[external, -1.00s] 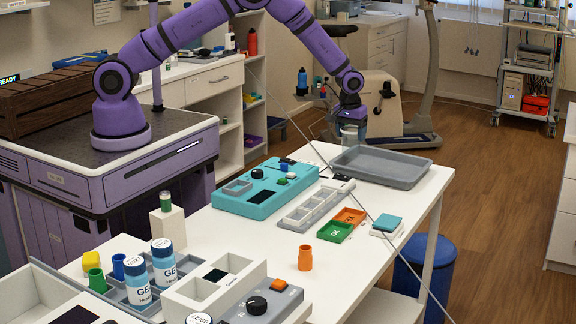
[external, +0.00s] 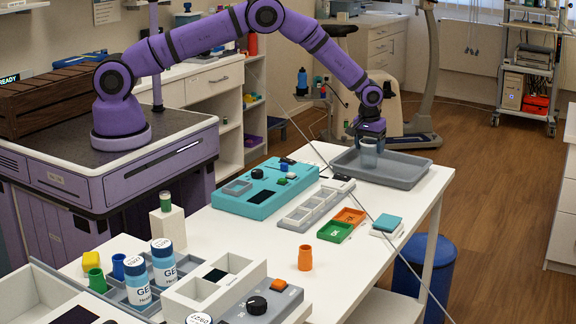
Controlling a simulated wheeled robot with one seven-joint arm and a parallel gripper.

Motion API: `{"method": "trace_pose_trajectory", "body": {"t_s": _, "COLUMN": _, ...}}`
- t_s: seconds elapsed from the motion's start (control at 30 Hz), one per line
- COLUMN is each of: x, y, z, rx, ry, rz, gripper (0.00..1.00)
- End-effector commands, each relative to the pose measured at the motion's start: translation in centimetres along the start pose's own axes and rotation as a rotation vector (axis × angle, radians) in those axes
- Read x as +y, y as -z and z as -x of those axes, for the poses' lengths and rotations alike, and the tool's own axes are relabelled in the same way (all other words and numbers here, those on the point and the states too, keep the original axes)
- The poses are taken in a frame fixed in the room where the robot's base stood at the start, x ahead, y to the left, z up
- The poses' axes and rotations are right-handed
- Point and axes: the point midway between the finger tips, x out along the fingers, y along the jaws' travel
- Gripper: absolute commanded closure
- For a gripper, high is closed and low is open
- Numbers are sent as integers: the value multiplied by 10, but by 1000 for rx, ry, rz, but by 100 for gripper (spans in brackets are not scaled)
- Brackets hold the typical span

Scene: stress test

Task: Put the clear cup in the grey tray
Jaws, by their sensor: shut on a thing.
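The clear cup (external: 369,158) is a small see-through, pale grey cup. My gripper (external: 369,143) points down and is shut on its upper part. The cup is upright over the left part of the grey tray (external: 415,176), inside the tray's outline in this view. I cannot tell whether the cup's bottom touches the tray floor. The grey tray is shallow and rectangular, and lies at the far right end of the white table (external: 268,231). The rest of the tray is empty.
A teal panel (external: 235,201) and a pale grey rack (external: 316,206) lie left of the tray. Green (external: 335,232) and orange (external: 350,216) small bins and an orange cup (external: 305,258) stand nearer.

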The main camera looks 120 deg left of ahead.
Motion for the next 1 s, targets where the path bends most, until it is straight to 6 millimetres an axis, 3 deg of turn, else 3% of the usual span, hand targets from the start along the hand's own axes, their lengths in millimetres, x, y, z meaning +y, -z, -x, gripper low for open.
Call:
{"method": "trace_pose_trajectory", "body": {"t_s": 0.2, "x": 0, "y": -1, "z": -4, "rx": -1, "ry": 1, "rz": 0, "gripper": 53}}
{"method": "trace_pose_trajectory", "body": {"t_s": 0.23, "x": 0, "y": -1, "z": -3, "rx": -1, "ry": 1, "rz": 0, "gripper": 24}}
{"method": "trace_pose_trajectory", "body": {"t_s": 0.3, "x": 0, "y": -1, "z": -3, "rx": -1, "ry": 1, "rz": 0, "gripper": 8}}
{"method": "trace_pose_trajectory", "body": {"t_s": 0.33, "x": 0, "y": -1, "z": -3, "rx": -1, "ry": 1, "rz": 0, "gripper": 5}}
{"method": "trace_pose_trajectory", "body": {"t_s": 0.67, "x": 0, "y": 0, "z": 0, "rx": 0, "ry": 0, "rz": 0, "gripper": 5}}
{"method": "trace_pose_trajectory", "body": {"t_s": 0.83, "x": 0, "y": 0, "z": 20, "rx": 1, "ry": 0, "rz": 0, "gripper": 5}}
{"method": "trace_pose_trajectory", "body": {"t_s": 1.0, "x": 1, "y": 0, "z": 55, "rx": 1, "ry": -1, "rz": -1, "gripper": 5}}
